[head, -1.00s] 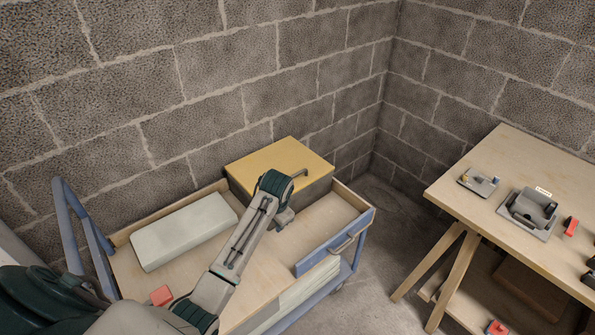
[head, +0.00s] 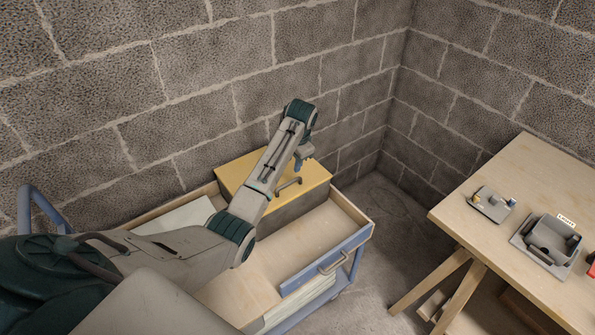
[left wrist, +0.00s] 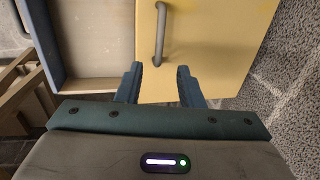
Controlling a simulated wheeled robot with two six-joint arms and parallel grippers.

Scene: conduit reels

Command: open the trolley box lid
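The trolley box (head: 292,208) has a yellow lid (head: 240,172), which lies flat and looks closed. A grey bar handle (head: 288,187) is on the lid near its front edge. In the left wrist view the lid (left wrist: 220,50) fills the upper middle, with the handle (left wrist: 160,35) running away from me. My left gripper (head: 304,158) is above the lid, near the handle. Its fingers (left wrist: 160,72) are apart, with the near end of the handle lined up between them; I cannot tell any contact. My right gripper is not in view.
The box stands in the wooden tray of a blue-framed trolley (head: 330,262), close to a block wall (head: 190,90). A pale slab (head: 185,217) lies left of the box, partly behind my arm. A wooden table (head: 480,240) with small fixtures stands at right, across a floor gap.

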